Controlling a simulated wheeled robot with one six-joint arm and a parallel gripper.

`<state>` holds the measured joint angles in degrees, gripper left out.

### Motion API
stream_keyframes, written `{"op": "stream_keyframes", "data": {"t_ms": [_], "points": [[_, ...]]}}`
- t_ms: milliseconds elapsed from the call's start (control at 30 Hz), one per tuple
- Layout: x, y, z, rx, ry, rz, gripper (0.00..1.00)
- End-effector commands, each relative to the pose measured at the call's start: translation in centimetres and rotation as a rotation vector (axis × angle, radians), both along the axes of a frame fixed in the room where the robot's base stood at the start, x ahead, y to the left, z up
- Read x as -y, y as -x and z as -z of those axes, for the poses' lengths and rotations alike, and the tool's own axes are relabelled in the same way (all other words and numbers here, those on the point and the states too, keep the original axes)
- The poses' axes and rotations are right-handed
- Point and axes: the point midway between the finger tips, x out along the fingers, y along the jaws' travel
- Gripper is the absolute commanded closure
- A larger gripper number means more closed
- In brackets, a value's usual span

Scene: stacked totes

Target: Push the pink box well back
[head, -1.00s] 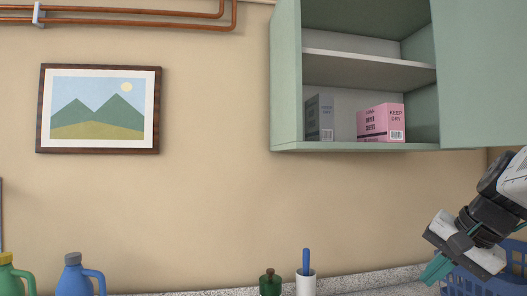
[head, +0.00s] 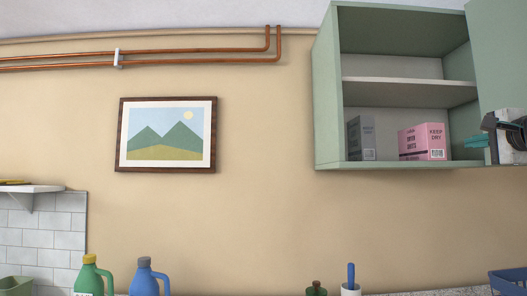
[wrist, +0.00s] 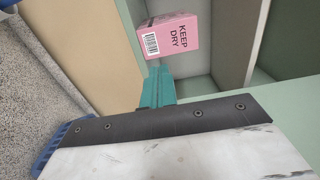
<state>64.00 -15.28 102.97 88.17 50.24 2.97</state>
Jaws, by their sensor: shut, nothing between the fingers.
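The pink box (head: 423,142) stands on the bottom board of the open green wall cabinet (head: 327,120), close to its front edge. In the wrist view the pink box (wrist: 171,36) shows its "KEEP DRY" face and a barcode. My gripper (head: 468,143) is at the right of the head view, to the right of the box and at about its height. In the wrist view its teal fingers (wrist: 158,84) are shut and empty, pointing towards the box. A gap to the box seems to remain, but I cannot tell how wide.
A grey box (head: 361,138) stands left of the pink box. An empty shelf (head: 408,91) is above, and the open cabinet door (head: 500,55) is at the right. A blue basket (head: 508,281) and bottles stand below.

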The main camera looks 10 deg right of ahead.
Motion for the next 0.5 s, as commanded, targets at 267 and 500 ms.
{"op": "stream_keyframes", "data": {"t_ms": [267,500], "points": [[1.3,-5.9,0.1,-0.002,-0.001,-0.006,1.00],[2.0,-8.6,0.1,-0.001,0.000,-0.003,1.00]]}}
